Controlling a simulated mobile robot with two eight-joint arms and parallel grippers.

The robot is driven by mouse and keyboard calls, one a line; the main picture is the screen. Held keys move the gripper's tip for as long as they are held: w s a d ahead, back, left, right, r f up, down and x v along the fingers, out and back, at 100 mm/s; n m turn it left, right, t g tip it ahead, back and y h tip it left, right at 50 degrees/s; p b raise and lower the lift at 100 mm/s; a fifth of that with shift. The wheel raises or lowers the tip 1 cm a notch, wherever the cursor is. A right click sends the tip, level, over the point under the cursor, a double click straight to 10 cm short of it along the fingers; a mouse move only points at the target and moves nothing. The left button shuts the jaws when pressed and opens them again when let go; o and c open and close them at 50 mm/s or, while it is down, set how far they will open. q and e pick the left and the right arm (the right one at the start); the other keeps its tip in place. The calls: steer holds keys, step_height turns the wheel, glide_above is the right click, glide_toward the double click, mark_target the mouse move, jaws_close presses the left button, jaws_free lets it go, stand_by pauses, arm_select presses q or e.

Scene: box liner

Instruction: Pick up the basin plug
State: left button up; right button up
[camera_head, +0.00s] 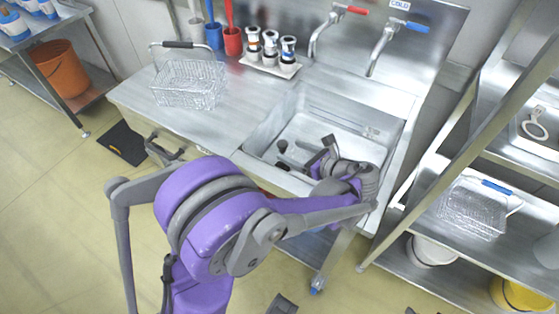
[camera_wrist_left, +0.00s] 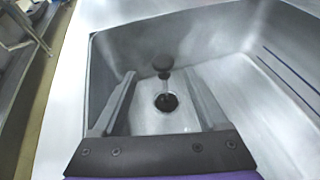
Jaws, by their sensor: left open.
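The basin plug (camera_wrist_left: 162,63) looks like a dark round disc in the left wrist view, beside the dark drain hole (camera_wrist_left: 166,102) in the sink floor. Two small dark spots (camera_head: 282,146) show in the sink in the head view; I cannot tell there which is the plug. My left gripper (camera_head: 314,163) is over the steel sink (camera_head: 300,94). Its fingers also show in the left wrist view (camera_wrist_left: 160,85), open and empty, with the drain between them in the picture and the plug beyond. My right gripper is not in view.
The sink walls (camera_wrist_left: 215,40) surround the gripper's area. Two taps with red (camera_head: 350,10) and blue (camera_head: 408,25) handles stand behind. A wire basket (camera_head: 190,84) and a tray of jars (camera_head: 270,65) are on the counter. A steel shelf (camera_head: 455,150) stands on the right.

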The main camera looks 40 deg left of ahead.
mark_target(285, 148)
arm_select(q)
steer(key=x, duration=0.3)
steer(key=shift+a+f, duration=0.1)
steer(key=shift+a, duration=0.15)
steer(key=shift+w+x, duration=0.15)
steer(key=shift+x, duration=1.2)
steer(key=shift+w+x, duration=0.1)
steer(key=shift+x, duration=1.3)
steer(key=shift+r, duration=0.25)
jaws_close()
